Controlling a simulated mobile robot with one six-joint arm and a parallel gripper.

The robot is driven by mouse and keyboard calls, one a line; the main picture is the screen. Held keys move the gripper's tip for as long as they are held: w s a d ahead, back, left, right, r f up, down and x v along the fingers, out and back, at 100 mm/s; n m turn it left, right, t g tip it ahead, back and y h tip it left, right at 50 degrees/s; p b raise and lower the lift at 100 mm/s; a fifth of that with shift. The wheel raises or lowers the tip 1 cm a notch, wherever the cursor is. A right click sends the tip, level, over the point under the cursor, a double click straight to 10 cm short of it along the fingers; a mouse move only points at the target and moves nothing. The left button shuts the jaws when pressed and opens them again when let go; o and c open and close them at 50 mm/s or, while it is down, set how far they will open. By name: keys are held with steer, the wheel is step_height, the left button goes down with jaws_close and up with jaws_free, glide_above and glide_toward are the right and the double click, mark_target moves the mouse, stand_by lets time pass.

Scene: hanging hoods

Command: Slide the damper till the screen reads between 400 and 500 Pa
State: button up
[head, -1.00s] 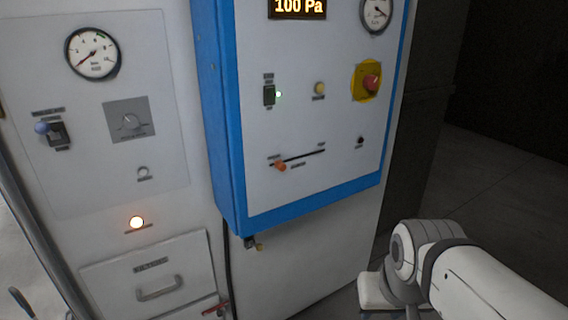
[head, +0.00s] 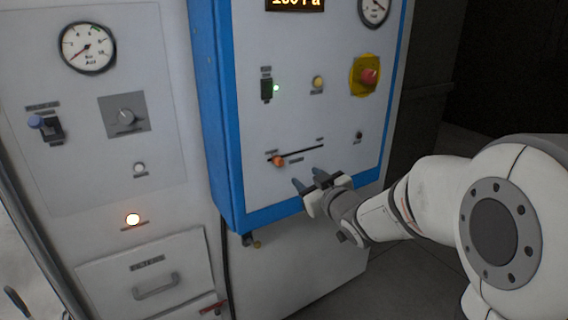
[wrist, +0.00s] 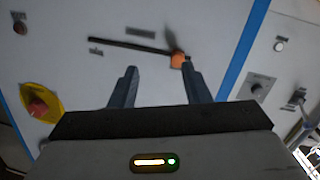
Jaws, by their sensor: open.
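The damper is an orange knob (head: 278,160) at the left, lower end of a dark slanted slot (head: 304,151) on the blue-edged panel. In the wrist view the orange knob (wrist: 178,60) shows just beyond the right-hand fingertip, at the slot's end. The screen (head: 295,4) is cut by the top edge and appears to read 100 Pa. My gripper (head: 308,178) is open and empty, below and to the right of the knob in the head view. Its two fingers also show apart in the wrist view (wrist: 160,75). I cannot tell whether a finger touches the panel.
A left grey panel holds a gauge (head: 87,47) and a dial (head: 126,116). A drawer handle (head: 155,286) juts out below.

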mark_target(281, 163)
steer(key=w+a, duration=0.2)
steer(key=w+a+n+y+p, duration=0.1)
steer(key=w+a, duration=0.1)
steer(key=w+a+y+p, duration=0.1)
steer(key=w+a, duration=0.1)
steer(key=shift+w+a+r, duration=0.25)
steer(key=shift+w+a, duration=0.05)
steer(key=shift+a, duration=0.1)
steer(key=shift+c, duration=0.3)
jaws_close()
